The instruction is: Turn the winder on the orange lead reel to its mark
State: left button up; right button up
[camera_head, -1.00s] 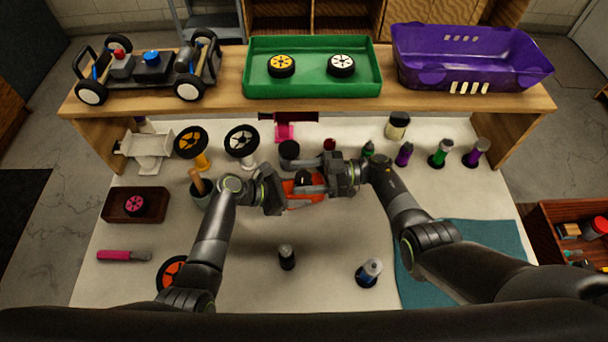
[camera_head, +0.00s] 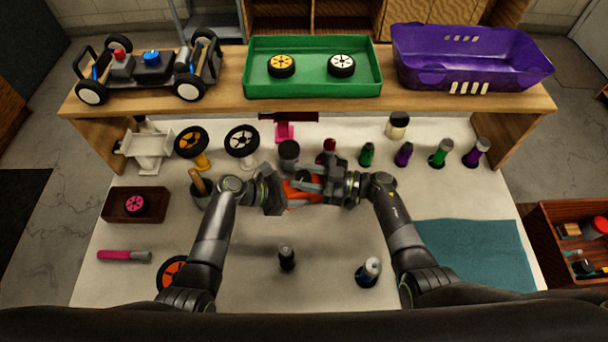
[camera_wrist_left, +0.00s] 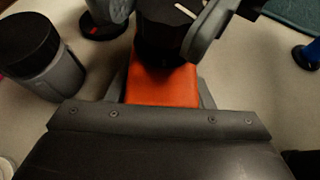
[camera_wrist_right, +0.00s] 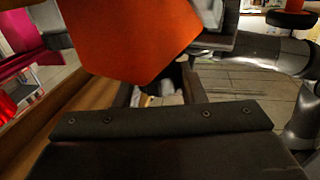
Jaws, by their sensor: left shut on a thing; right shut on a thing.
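The orange lead reel (camera_head: 297,195) is held up above the middle of the table between my two grippers. My left gripper (camera_head: 290,192) is shut on its orange body, which also shows in the left wrist view (camera_wrist_left: 162,85). My right gripper (camera_head: 325,187) is shut on the winder at the reel's other end. In the left wrist view the dark winder (camera_wrist_left: 168,14) has a pale line on its face, with grey fingers on both sides. The right wrist view shows the orange body (camera_wrist_right: 135,35) up close. I cannot make out the mark on the reel.
Several bottles stand behind the grippers, including a dark one (camera_head: 289,154) and a red one (camera_head: 328,150). A black bottle (camera_head: 286,258) and a blue one (camera_head: 368,272) stand in front. A teal mat (camera_head: 475,255) lies at right. A shelf (camera_head: 225,100) spans the back.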

jog(key=shift+f+m+t+h, duration=0.1)
jog(key=shift+m+t+h, duration=0.2)
jog(key=shift+m+t, duration=0.7)
jog(key=o, duration=1)
jog(key=shift+d, duration=0.15)
jog(key=v, duration=1.2)
jog(key=shift+s, duration=0.2)
